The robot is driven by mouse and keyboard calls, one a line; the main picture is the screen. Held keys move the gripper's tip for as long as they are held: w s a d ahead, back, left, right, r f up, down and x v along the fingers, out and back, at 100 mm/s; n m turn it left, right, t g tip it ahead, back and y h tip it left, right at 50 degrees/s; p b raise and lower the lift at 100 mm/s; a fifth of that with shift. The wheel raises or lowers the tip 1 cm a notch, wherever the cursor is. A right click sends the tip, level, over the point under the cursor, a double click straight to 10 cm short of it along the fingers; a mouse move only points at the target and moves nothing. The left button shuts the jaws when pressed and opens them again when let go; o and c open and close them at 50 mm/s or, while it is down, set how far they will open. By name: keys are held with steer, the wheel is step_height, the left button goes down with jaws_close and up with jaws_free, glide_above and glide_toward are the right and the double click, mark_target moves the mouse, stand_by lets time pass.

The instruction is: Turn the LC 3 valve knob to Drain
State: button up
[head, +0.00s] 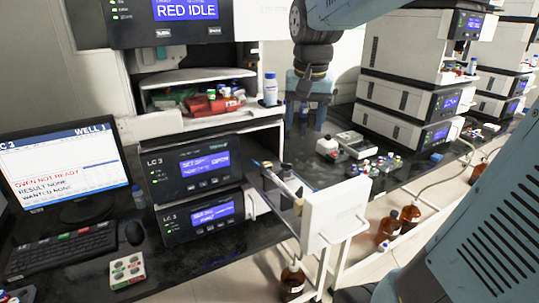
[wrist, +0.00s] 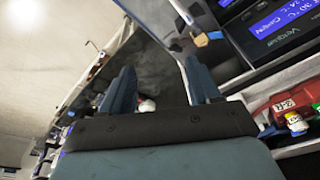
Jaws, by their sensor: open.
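Two dark LC 3 units, an upper one (head: 165,184) and a lower one (head: 175,236), are stacked left of centre in the head view, each with a blue screen. I cannot make out a valve knob or a Drain mark on them. My gripper (head: 306,124) hangs to the right of the stack, above the bench, in the head view. In the wrist view my gripper (wrist: 162,82) shows two blue fingers spread apart with nothing between them. It is apart from the LC 3 units.
A monitor (head: 65,165) and keyboard (head: 60,250) stand at left. A white-fronted pull-out (head: 335,212) juts forward right of the LC 3 units. Small vials and instrument stacks (head: 405,75) line the bench at right. Brown bottles (head: 410,215) stand below.

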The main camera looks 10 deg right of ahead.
mark_target(286, 164)
steer(key=w+f+m+g, duration=0.2)
steer(key=w, duration=0.8)
steer(key=f, duration=1.4)
steer(key=shift+a, duration=0.3)
steer(key=shift+c, duration=0.2)
steer(key=c, duration=1)
